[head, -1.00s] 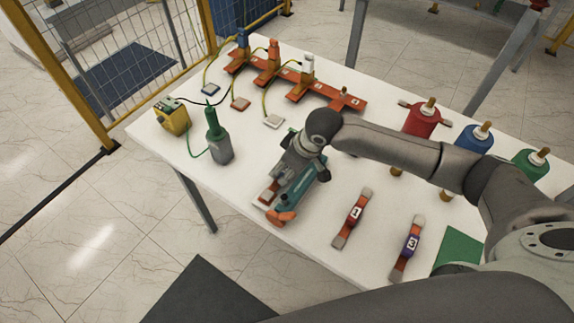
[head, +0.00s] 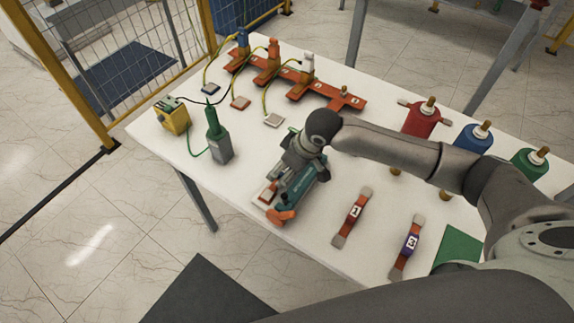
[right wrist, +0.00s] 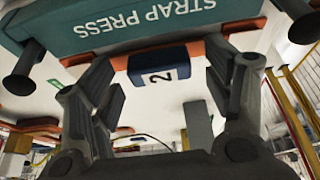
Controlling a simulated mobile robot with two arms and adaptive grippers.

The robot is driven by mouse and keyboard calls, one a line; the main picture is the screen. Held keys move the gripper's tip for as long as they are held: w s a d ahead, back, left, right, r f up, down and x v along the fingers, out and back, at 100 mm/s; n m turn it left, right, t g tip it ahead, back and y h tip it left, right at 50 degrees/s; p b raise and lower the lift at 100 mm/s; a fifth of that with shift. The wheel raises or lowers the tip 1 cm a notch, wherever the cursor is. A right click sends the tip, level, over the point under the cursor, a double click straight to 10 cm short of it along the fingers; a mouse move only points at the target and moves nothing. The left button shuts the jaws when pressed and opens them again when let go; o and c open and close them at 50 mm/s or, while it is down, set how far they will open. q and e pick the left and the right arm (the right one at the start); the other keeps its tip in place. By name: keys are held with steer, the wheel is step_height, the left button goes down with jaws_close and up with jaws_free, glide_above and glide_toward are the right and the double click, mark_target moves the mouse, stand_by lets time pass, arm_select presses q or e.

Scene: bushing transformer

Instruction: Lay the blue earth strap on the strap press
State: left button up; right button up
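The strap press (head: 301,192) is a teal body with an orange handle, near the table's front edge. Its lettered side also shows in the right wrist view (right wrist: 145,22). The blue earth strap shows there as a blue collar labelled 2 (right wrist: 158,73), close beside the press. My right gripper (head: 303,165) is over the press; in the right wrist view its fingers (right wrist: 163,102) are apart, one on each side of the collar, with visible gaps. Whether the strap's ends rest on the press cannot be told. In the head view my gripper hides the collar. My left gripper is not in view.
Straps 1 (head: 353,217) and 3 (head: 408,246) lie right of the press. An orange rack (head: 330,94) is behind; red (head: 420,121), blue (head: 472,140) and green (head: 528,164) bushings stand at the back right.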

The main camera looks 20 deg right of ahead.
steer(key=v, duration=1.2)
steer(key=shift+f, duration=0.1)
